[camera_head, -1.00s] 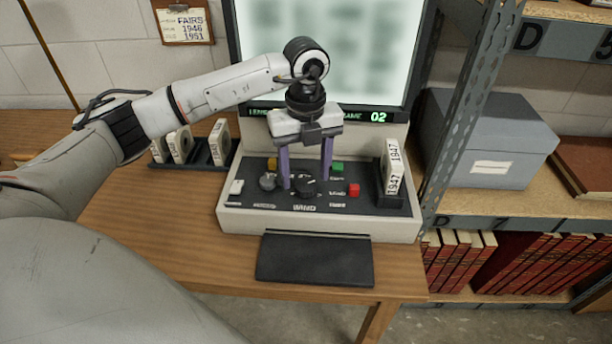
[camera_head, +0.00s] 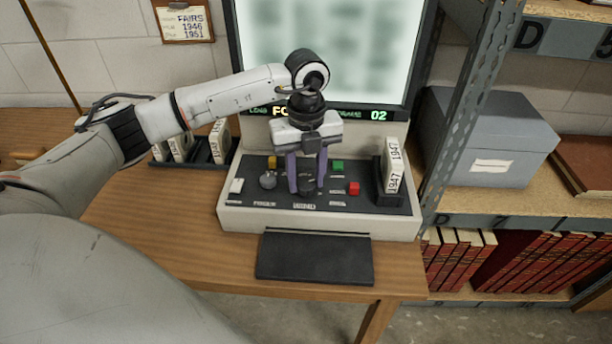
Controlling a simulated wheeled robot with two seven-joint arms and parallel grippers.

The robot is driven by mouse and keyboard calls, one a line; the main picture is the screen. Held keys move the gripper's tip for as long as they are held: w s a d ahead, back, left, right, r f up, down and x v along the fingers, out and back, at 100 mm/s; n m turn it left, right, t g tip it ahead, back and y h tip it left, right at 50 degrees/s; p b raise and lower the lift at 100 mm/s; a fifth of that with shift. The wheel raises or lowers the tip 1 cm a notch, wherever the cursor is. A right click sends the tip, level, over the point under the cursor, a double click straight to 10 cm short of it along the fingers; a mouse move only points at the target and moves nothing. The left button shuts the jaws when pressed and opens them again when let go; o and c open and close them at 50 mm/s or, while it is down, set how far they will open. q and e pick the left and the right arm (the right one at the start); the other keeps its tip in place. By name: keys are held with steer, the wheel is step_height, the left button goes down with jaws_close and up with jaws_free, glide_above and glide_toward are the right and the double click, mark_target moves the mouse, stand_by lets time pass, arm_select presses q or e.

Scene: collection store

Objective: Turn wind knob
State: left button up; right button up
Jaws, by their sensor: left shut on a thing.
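The wind knob (camera_head: 306,190) is a dark round knob at the middle of the reader's control panel (camera_head: 235,213), just above the WIND label. My left gripper (camera_head: 306,186) comes down from above with its two purple fingers on either side of the knob, shut on it. The fingers cover much of the knob, so its pointer is hidden. A smaller grey knob (camera_head: 268,180) sits to its left. My right gripper is not in view.
Yellow (camera_head: 272,162), green (camera_head: 338,166) and red (camera_head: 353,188) buttons surround the knob. A film box labelled 1947 (camera_head: 392,170) stands at the panel's right. A lit screen (camera_head: 330,50) rises behind. A black pad (camera_head: 315,258) lies in front.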

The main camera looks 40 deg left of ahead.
arm_select(q)
steer(key=m+b, duration=0.1)
steer(key=m, duration=0.5)
steer(key=shift+m+b, duration=0.3)
steer(key=shift+b, duration=0.05)
steer(key=m+b, duration=0.1)
steer(key=m, duration=0.3)
steer(key=shift+m, duration=0.4)
steer(key=shift+r, duration=0.1)
steer(key=o, duration=1.1)
steer(key=shift+c, duration=0.2)
